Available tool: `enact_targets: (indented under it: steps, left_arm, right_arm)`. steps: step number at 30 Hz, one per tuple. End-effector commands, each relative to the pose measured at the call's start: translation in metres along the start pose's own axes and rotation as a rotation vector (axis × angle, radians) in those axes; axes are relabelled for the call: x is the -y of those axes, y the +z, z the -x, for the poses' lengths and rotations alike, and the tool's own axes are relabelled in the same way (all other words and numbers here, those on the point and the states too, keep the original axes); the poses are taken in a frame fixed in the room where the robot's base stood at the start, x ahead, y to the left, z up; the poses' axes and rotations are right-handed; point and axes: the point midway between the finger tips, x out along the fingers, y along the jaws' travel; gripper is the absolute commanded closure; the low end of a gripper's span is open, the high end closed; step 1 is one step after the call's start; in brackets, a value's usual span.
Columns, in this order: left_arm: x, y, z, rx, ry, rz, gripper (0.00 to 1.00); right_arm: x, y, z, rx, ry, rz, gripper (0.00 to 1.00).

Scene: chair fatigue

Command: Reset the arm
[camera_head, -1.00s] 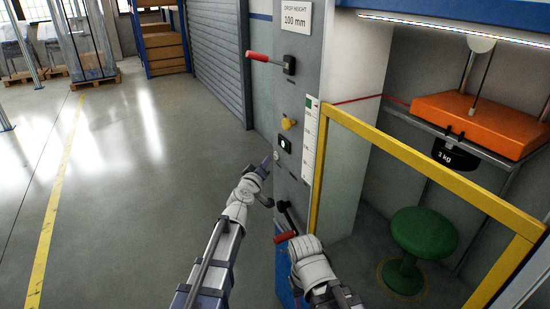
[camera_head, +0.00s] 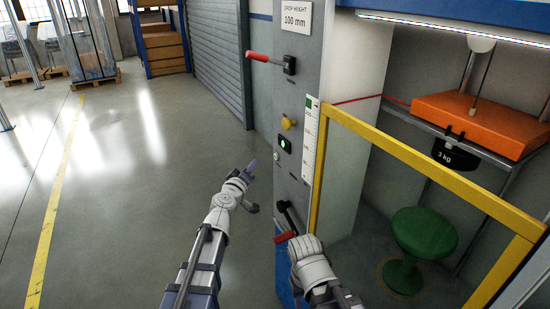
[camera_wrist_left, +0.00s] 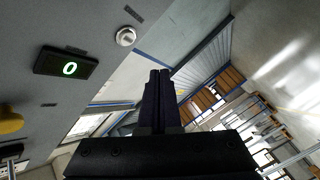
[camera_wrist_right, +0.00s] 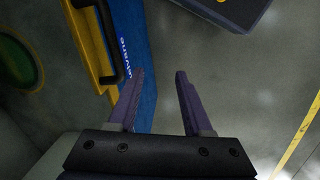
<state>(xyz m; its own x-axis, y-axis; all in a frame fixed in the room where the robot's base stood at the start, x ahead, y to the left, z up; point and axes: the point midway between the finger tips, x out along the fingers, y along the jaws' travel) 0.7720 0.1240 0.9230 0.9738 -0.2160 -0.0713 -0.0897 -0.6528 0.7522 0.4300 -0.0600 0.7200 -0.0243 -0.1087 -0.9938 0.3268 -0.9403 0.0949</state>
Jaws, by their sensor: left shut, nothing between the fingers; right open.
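The grey control panel (camera_head: 297,95) carries an upper lever with a red handle (camera_head: 258,57), a yellow knob (camera_head: 288,124), a small counter display (camera_head: 284,144), a white round button (camera_head: 277,157) and a lower lever with a red grip (camera_head: 285,237). In the left wrist view the counter (camera_wrist_left: 66,64) shows a green 0, with the white button (camera_wrist_left: 125,37) to its right. My left gripper (camera_head: 252,165) is shut and empty, just left of the panel and apart from the button. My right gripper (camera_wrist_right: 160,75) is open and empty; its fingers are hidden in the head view.
A yellow frame (camera_head: 430,174) borders the test bay right of the panel. In the right wrist view a blue panel (camera_wrist_right: 130,40) is beside the fingers. Open floor lies left.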

Motion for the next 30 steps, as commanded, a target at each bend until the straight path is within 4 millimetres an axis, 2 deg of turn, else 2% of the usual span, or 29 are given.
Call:
enact_targets:
  steps: [13, 17, 20, 23, 24, 27, 30]
  left_arm:
    - [0.0, 0.001, 0.0, 0.004, 0.001, -0.002, 1.0]
    - [-0.003, 0.022, 0.009, 0.092, 0.012, -0.057, 1.0]
    - [0.001, 0.064, 0.029, 0.274, 0.008, -0.158, 1.0]
    - [0.023, 0.115, 0.066, 0.522, -0.055, -0.281, 1.0]
    - [0.037, 0.132, 0.084, 0.621, -0.099, -0.324, 1.0]
    - [0.072, 0.159, 0.129, 0.827, -0.229, -0.406, 1.0]
    - [0.101, 0.169, 0.17, 0.974, -0.362, -0.457, 1.0]
  right_arm:
    - [0.0, 0.0, 0.0, 0.0, 0.0, 0.0, 0.5]
    - [0.0, 0.0, 0.0, 0.0, 0.0, 0.0, 0.5]
    - [0.0, 0.0, 0.0, 0.0, 0.0, 0.0, 0.5]
    - [0.0, 0.0, 0.0, 0.0, 0.0, 0.0, 0.5]
    - [0.0, 0.0, 0.0, 0.0, 0.0, 0.0, 0.5]
    - [0.0, 0.0, 0.0, 0.0, 0.0, 0.0, 0.5]
    - [0.0, 0.0, 0.0, 0.0, 0.0, 0.0, 0.5]
